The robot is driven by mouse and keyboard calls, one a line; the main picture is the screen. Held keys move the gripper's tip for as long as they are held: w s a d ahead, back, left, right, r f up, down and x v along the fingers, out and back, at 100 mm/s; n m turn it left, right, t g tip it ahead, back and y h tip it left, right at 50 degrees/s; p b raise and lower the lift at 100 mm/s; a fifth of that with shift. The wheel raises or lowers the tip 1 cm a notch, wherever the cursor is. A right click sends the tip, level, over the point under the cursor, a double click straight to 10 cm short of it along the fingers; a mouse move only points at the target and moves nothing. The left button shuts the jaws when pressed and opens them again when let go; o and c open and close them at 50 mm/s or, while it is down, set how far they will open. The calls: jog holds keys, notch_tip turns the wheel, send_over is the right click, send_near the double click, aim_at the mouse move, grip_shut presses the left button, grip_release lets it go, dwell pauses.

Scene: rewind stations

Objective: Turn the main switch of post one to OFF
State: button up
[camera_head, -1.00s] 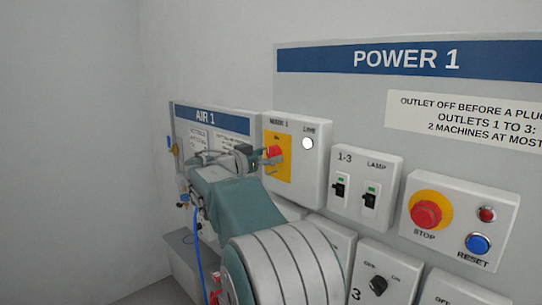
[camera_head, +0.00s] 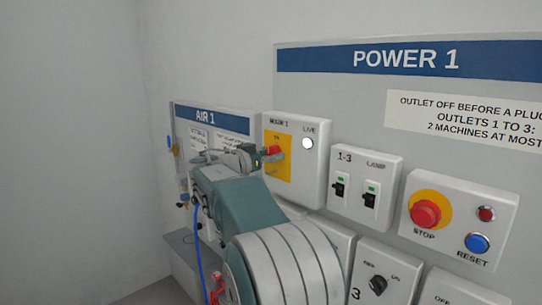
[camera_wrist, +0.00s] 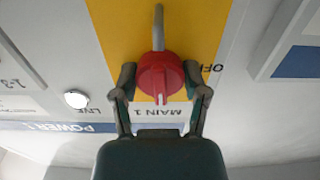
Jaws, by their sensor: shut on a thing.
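The main switch of post one is a red knob (camera_head: 274,153) on a yellow plate, on a white box (camera_head: 293,185) marked MAIN 1. In the wrist view, upside down, the red knob (camera_wrist: 160,78) sits between my fingers, with a grey bar (camera_wrist: 158,28) running from it towards the top of the picture. The word OFF shows to the right of the knob. My gripper (camera_wrist: 159,72) is shut on the knob, one finger on each side; in the head view it reaches the box from the left (camera_head: 260,160). The LIVE lamp (camera_head: 308,143) looks white.
To the right are the 1-3 and LAMP breakers (camera_head: 355,194), the red STOP button (camera_head: 425,214) and the blue RESET button (camera_head: 478,243). The AIR 1 panel (camera_head: 212,119) with a blue hose (camera_head: 200,240) is behind my arm at left.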

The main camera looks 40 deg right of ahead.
jog(key=shift+w+n, duration=0.1)
jog(key=shift+n, duration=0.2)
jog(key=n, duration=1.3)
jog(key=shift+r, duration=0.1)
jog(key=shift+n, duration=2)
jog(key=o, duration=1.1)
jog(key=shift+w, duration=0.1)
jog(key=shift+o, duration=0.2)
jog(key=shift+f, duration=0.2)
